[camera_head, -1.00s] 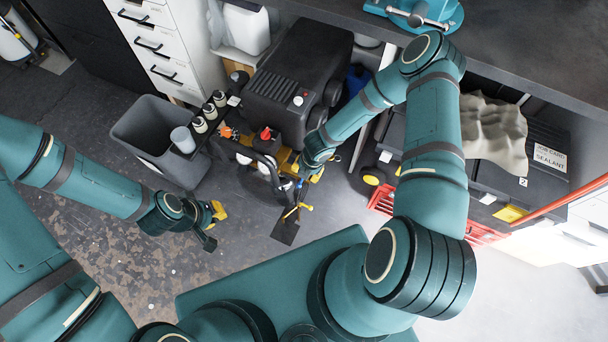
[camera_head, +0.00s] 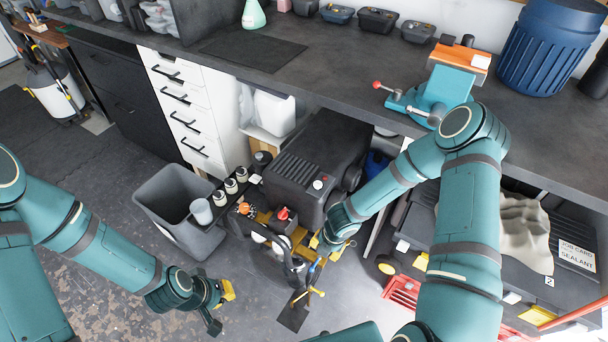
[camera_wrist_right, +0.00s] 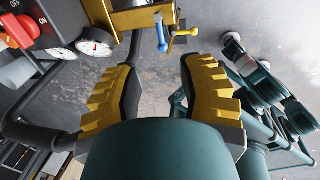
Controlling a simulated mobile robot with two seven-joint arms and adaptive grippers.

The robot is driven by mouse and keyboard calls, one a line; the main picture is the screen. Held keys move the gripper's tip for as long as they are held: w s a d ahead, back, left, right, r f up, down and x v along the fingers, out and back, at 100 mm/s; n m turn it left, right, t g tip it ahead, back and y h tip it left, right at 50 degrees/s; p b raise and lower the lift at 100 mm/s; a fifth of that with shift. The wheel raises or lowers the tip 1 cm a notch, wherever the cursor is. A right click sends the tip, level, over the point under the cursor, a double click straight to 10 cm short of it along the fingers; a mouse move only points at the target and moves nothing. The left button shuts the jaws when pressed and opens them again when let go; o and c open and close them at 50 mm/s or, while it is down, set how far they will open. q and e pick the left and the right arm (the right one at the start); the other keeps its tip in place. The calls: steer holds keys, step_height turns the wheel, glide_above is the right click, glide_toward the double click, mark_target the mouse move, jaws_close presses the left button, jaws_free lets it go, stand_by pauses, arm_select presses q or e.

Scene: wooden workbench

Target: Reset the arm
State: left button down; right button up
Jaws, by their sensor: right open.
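My left gripper (camera_head: 222,306) hangs over the dark, worn floor at lower left in the head view. Its yellow-padded finger and dark other finger look spread apart, with nothing seen between them. My right gripper (camera_head: 326,243) is low beside the black compressor (camera_head: 318,155), partly hidden by its own wrist. In the right wrist view the right gripper (camera_wrist_right: 160,78) shows two yellow ridged fingers wide apart, with only grey floor between them. A red switch (camera_wrist_right: 18,28), gauges (camera_wrist_right: 95,41) and a blue-and-yellow valve (camera_wrist_right: 174,34) lie beyond its fingertips.
A grey bin (camera_head: 176,203) stands between the left arm and the compressor. The dark workbench (camera_head: 350,62) carries a teal vise (camera_head: 440,95) and a blue bin (camera_head: 548,48). White drawers (camera_head: 185,100) stand at left, a red crate (camera_head: 402,291) at right. Floor at lower left is clear.

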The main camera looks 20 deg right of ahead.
steer(key=s+a+r+m+y, duration=0.1)
steer(key=s+a+r+m, duration=0.3)
steer(key=m, duration=1)
steer(key=s+a+r+m+y, duration=0.1)
steer(key=s+a+r+m, duration=0.2)
steer(key=m, duration=1)
steer(key=shift+s+a+r+m+y, duration=0.35)
steer(key=shift+s+a, duration=0.4)
steer(key=shift+a, duration=0.6)
